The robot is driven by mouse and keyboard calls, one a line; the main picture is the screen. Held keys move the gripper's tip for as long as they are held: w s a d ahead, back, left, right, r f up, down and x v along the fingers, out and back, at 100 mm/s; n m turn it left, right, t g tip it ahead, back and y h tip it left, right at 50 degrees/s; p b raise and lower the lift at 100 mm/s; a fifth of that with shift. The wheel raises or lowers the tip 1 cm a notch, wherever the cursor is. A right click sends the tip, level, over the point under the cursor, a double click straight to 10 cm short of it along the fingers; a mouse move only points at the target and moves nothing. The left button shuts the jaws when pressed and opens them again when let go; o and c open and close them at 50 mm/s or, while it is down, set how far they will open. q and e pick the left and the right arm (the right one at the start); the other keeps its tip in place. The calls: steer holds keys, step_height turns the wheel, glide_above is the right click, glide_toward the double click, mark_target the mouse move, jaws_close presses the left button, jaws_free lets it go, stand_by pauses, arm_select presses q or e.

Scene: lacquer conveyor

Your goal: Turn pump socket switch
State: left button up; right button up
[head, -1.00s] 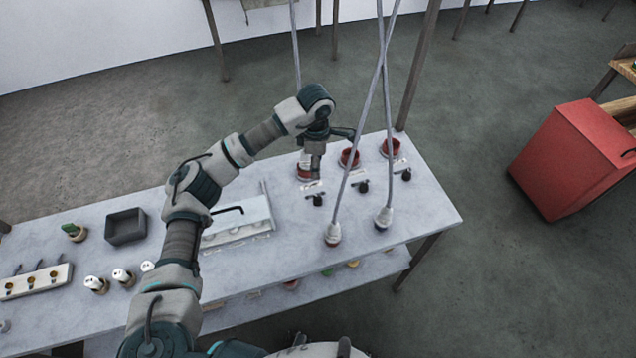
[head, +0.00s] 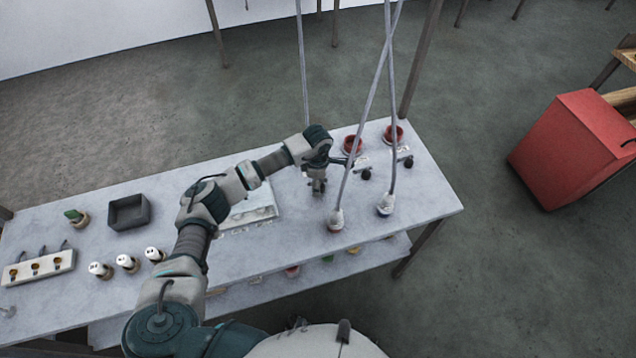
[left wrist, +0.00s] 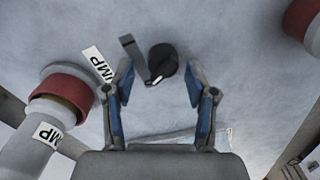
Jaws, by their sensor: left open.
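The pump switch is a black round knob (left wrist: 166,58) with a flat dark lever beside it, in the left wrist view. In the head view my left gripper (head: 317,187) points down at the table and hides this switch and socket. My right gripper is not in view.
Two more red sockets (head: 393,135) with black switches (head: 366,174) stand to the right. Hanging cables end in pale plugs (head: 336,219) near the table's front edge, close to my gripper. A grey bin (head: 128,211) and white-topped pieces (head: 127,262) are at left.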

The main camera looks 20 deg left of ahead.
arm_select(q)
steer(key=shift+f, duration=0.2)
steer(key=shift+d, duration=0.2)
steer(key=shift+d+r, duration=0.1)
steer(key=shift+d, duration=0.35)
steer(key=shift+c, duration=0.5)
steer(key=shift+d, duration=0.15)
steer(key=c, duration=0.4)
jaws_close()
steer(key=shift+a, duration=0.4)
steer(key=m+b, duration=0.4)
steer(key=shift+f+m, duration=0.2)
steer(key=shift+m, duration=0.1)
steer(key=m+b, duration=0.4)
steer(key=m, duration=0.2)
steer(key=shift+a+r, duration=0.1)
steer(key=shift+r+m, duration=0.15)
steer(key=shift+m, duration=0.55)
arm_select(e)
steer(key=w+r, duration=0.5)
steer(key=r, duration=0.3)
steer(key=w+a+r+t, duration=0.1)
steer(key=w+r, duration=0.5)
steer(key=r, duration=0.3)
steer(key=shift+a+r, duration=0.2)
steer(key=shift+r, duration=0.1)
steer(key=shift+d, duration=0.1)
